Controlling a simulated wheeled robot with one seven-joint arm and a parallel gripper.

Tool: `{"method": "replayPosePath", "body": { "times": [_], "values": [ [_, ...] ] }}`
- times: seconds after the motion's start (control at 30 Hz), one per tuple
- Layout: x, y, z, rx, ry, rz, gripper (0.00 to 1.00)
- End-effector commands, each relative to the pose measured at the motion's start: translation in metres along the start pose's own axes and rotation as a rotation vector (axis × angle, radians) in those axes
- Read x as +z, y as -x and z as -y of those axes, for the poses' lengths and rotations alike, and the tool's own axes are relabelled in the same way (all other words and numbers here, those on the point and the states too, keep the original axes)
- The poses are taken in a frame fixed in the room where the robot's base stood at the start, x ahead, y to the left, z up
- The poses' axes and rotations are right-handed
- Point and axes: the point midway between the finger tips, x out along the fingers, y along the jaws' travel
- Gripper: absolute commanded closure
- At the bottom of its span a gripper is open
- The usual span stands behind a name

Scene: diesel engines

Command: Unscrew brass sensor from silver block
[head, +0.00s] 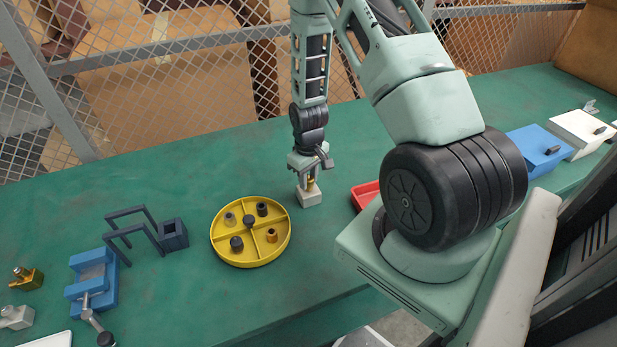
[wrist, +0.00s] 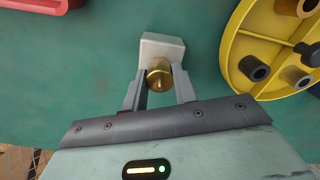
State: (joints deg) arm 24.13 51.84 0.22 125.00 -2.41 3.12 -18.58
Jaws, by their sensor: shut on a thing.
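The silver block (head: 309,198) stands on the green bench, right of the yellow tray. The brass sensor (head: 311,185) sits upright on top of the block. My gripper (head: 310,180) points down over the block, with its fingers around the sensor. In the wrist view, the two fingers (wrist: 160,88) are shut on the brass sensor (wrist: 159,76) from both sides, and the silver block (wrist: 162,46) lies just beyond it. The sensor's lower end is hidden, so I cannot tell how deep it sits in the block.
A yellow divided tray (head: 286,246) with several small cylindrical parts stands left of the block. A red tray (head: 359,196) is to the right, partly behind my arm. A blue vise (head: 93,279), a dark stand (head: 174,235) and other sensor blocks are at left. A mesh fence runs behind.

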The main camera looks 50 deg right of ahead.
Motion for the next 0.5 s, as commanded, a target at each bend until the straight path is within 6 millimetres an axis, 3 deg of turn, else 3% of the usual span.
{"method": "replayPosePath", "body": {
  "times": [0.33, 0.5],
  "values": [
    [0.0011, 0.0047, 0.0009, -0.004, 0.893, 0.002, 1.0],
    [0.0007, 0.0019, 0.0006, -0.002, 0.887, 0.002, 1.0]
  ]
}}
